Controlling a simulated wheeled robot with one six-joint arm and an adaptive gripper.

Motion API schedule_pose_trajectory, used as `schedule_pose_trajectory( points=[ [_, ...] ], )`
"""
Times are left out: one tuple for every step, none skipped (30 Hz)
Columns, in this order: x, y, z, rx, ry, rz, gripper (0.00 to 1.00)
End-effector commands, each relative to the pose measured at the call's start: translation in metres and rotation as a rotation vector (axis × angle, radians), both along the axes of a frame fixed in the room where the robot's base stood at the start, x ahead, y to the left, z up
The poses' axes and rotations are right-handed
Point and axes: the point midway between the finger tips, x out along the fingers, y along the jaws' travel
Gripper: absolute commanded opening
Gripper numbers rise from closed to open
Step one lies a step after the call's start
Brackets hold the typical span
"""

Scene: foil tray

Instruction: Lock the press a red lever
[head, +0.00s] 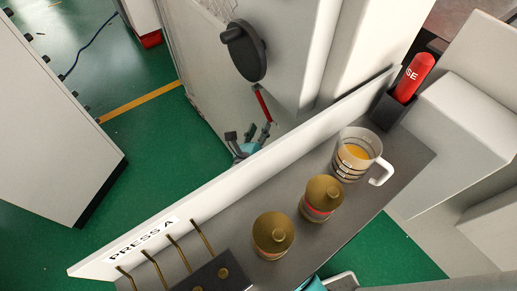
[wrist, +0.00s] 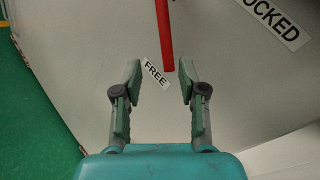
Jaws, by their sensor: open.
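The red lever (head: 263,103) hangs down from a round black hub (head: 246,50) on the light press panel in the head view. In the wrist view the red lever (wrist: 164,35) comes in from the top, its lower end close to a FREE label (wrist: 155,73). A second label ending in "OCKED" (wrist: 272,20) is at upper right. My gripper (wrist: 160,72) is open, its fingers on either side of the line of the lever, near its end. In the head view my gripper (head: 251,134) is just below the lever, partly hidden by the shelf's wall.
A shelf with a white PRESS A wall (head: 225,190) stands in front of my gripper. It carries two brass-topped canisters (head: 272,235) (head: 321,198), a glass mug (head: 357,155) and a red cylinder (head: 413,77) in a dark holder. Brass rods (head: 178,253) stick up at lower left.

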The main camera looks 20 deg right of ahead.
Motion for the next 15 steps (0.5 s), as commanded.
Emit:
schedule_pose_trajectory(
  points=[
    [0.008, -0.006, 0.000, 0.000, -0.001, -0.005, 0.41],
    [0.012, -0.009, -0.001, 0.001, 0.000, -0.004, 0.41],
    [0.018, -0.013, -0.001, 0.001, 0.000, -0.004, 0.41],
    [0.022, -0.016, -0.002, 0.001, 0.000, -0.004, 0.41],
    [0.026, -0.018, -0.002, 0.001, -0.001, -0.004, 0.41],
    [0.032, -0.022, -0.002, 0.001, -0.002, -0.003, 0.41],
    [0.036, -0.025, -0.003, 0.001, -0.002, -0.003, 0.41],
    [0.040, -0.028, -0.004, 0.001, 0.000, -0.004, 0.41],
    [0.046, -0.032, -0.003, 0.001, -0.002, -0.003, 0.41],
    [0.050, -0.035, -0.004, 0.001, -0.002, -0.003, 0.41],
    [0.054, -0.038, -0.005, 0.001, -0.002, -0.003, 0.41],
    [0.055, -0.036, -0.007, 0.006, -0.018, -0.002, 0.41],
    [0.055, -0.035, -0.008, 0.011, -0.034, -0.002, 0.41],
    [0.056, -0.034, -0.010, 0.015, -0.049, -0.002, 0.41],
    [0.058, -0.034, -0.010, 0.022, -0.069, -0.003, 0.41]
  ],
)
